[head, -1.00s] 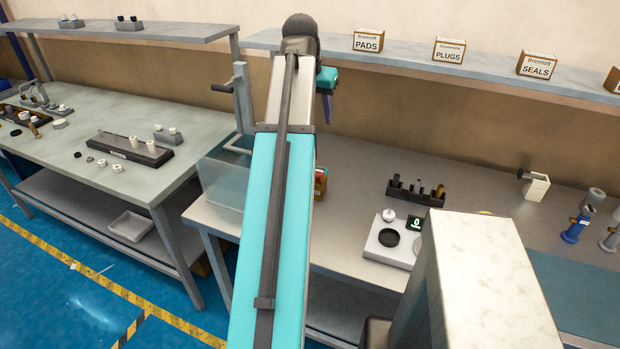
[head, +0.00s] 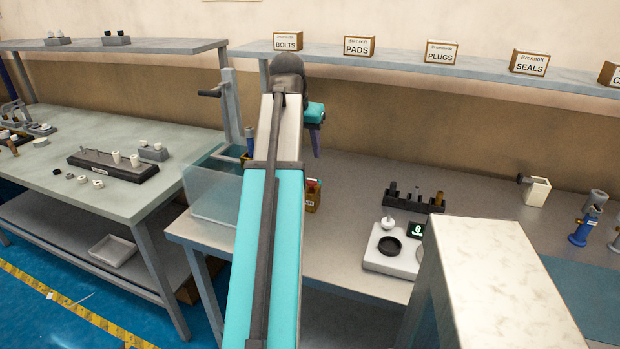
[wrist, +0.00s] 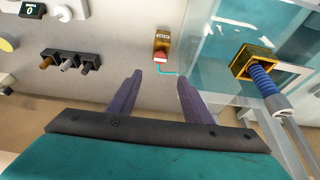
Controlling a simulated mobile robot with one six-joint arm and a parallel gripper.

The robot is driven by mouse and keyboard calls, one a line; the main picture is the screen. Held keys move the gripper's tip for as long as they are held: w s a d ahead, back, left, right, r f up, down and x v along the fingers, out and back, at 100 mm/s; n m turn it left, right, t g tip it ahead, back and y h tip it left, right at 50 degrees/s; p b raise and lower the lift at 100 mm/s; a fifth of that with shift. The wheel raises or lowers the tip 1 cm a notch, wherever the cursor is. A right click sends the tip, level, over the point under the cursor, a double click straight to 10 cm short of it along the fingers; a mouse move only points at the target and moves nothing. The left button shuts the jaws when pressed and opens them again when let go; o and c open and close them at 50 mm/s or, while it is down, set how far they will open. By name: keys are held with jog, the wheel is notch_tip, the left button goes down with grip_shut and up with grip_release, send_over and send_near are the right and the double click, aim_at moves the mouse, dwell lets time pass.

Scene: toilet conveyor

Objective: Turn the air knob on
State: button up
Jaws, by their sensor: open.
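A small brown-yellow box with a red knob (wrist: 159,57) stands on the bench in the wrist view, beside the clear tank. A thin cyan tube runs from it toward the tank. The same box (head: 312,196) is partly hidden behind my arm in the head view. My gripper (wrist: 158,84) is open and empty, its two purple fingers apart, with the knob box showing beyond the gap between them. In the head view my gripper (head: 315,138) hangs above the bench, near the tank. The knob's exact setting is too small to tell.
A clear tank (head: 212,190) with a hand crank (head: 212,92) stands left of the box. A dark holder (head: 412,202) and a white scale (head: 385,262) reading 0 stand to the right. Labelled boxes sit on the shelf above. Bench around the knob box looks clear.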

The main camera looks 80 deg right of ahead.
aim_at(312, 179)
jog(key=shift+p+x, duration=0.6)
jog(key=shift+x, duration=6.35)
jog(key=shift+s, duration=0.1)
jog(key=shift+r, duration=0.1)
jog(key=c, duration=1)
